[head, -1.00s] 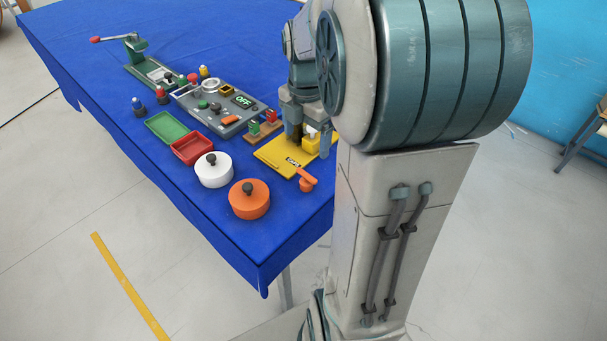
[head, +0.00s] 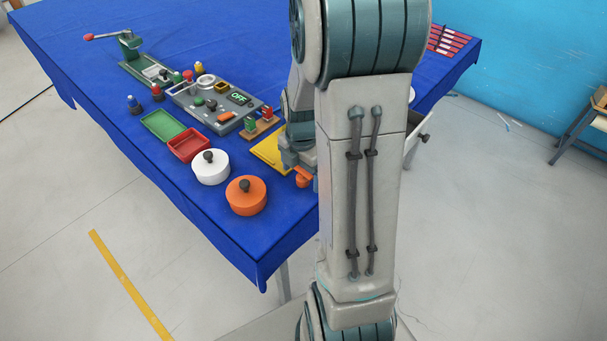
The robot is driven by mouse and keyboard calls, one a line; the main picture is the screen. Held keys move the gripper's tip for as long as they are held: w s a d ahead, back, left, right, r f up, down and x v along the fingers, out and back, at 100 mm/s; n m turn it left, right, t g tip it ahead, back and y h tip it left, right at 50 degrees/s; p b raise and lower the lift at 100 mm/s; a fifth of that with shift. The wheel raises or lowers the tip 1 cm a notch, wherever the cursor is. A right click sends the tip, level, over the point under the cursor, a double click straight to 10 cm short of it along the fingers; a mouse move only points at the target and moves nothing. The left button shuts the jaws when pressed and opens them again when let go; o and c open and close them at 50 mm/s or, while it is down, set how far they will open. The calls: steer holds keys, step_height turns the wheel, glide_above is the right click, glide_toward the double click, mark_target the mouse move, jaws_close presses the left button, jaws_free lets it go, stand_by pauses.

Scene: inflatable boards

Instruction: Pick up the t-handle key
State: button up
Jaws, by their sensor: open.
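An orange handle-shaped piece, which looks like the t-handle key (head: 303,177), is at the near right corner of the yellow board (head: 268,153) on the blue table. My gripper (head: 302,171) is low over the piece, its jaws open around or just beside it. I cannot tell whether the fingers touch it. My arm hides the right part of the yellow board, and my gripper covers part of the orange piece.
An orange lidded pot (head: 246,198) and a white lidded pot (head: 210,170) stand left of my gripper. Behind them are a red tray (head: 188,147), a green tray (head: 165,124) and a grey panel (head: 213,105). The near table corner (head: 262,272) is bare.

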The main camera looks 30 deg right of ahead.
steer(key=shift+f, duration=0.15)
steer(key=shift+c, duration=0.3)
steer(key=c, duration=1)
